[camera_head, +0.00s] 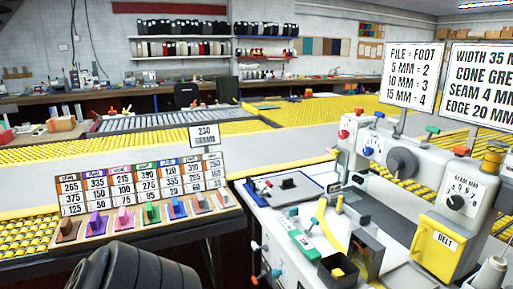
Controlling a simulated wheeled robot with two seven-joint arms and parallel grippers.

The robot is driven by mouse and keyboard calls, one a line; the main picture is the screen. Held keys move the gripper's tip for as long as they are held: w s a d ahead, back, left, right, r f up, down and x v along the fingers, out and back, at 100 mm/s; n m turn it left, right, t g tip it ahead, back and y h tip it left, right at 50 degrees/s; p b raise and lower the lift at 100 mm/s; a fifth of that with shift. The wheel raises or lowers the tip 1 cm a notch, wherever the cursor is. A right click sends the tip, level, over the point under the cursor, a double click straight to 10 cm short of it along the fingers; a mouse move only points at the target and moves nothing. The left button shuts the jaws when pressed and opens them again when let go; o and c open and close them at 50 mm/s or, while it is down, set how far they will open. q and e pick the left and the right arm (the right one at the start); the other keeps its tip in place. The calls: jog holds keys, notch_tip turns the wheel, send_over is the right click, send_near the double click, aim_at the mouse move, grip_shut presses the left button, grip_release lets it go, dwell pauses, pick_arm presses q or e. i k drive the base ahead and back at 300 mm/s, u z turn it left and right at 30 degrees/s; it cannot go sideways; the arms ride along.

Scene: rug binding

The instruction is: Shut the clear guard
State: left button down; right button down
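The white binding machine (420,185) stands at the right, with a dark knob, a numbered dial and a yellow belt cover (437,247) on its front. I cannot make out the clear guard with certainty; its see-through panel does not stand out against the machine, so whether it is open or shut does not show. A dark ribbed part at the bottom left looks like my own arm. Neither of my grippers is in view.
The machine's bed holds a green piece (305,243), a yellow curved strip (330,228) and a dark open box (338,271). A board of number cards (143,185) with several coloured clips stands at the left. Yellow roller conveyors run behind.

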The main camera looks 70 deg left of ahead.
aim_at(335, 152)
jog(key=u, duration=2.2)
